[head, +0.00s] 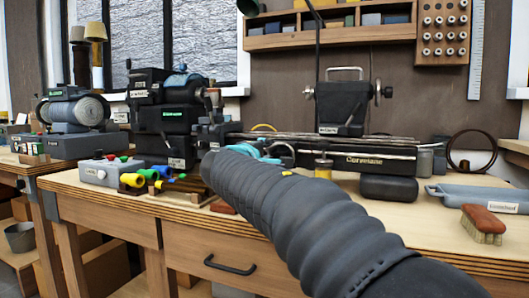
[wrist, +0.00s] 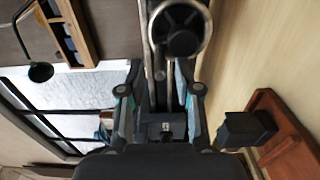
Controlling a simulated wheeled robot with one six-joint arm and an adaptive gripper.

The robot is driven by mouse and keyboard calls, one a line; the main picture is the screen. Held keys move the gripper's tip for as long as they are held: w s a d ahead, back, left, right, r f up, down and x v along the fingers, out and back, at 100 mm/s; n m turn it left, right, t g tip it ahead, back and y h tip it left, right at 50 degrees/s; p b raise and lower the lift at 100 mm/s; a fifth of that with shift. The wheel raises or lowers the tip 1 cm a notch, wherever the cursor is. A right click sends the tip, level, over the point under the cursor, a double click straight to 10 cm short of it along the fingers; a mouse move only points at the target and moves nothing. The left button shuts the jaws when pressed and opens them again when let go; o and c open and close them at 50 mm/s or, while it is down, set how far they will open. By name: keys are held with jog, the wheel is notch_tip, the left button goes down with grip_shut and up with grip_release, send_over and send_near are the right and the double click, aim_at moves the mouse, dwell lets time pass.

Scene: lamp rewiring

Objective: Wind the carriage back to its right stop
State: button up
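The lathe-like machine, labelled "Corvelane" (head: 372,158), stands on the bench in the head view. A black carriage block (head: 342,108) with a top handle and side knobs sits over its rails (head: 330,138), right of the rails' middle. My gripper (head: 240,145) is at the left part of the rails, left of the carriage and partly hidden by my arm. In the wrist view my gripper (wrist: 160,95) has its fingers spread apart. Dark machine parts and a narrow rail show between them. A round wheel with a pale rim (wrist: 180,28) lies beyond the fingers.
A black headstock-like machine (head: 165,115) stands left of my gripper. A grey control box (head: 108,172) and coloured connectors (head: 150,178) lie on the bench. A brush (head: 482,224) and blue-grey tray (head: 470,194) lie at right.

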grip_shut()
jog(key=shift+d, duration=0.1)
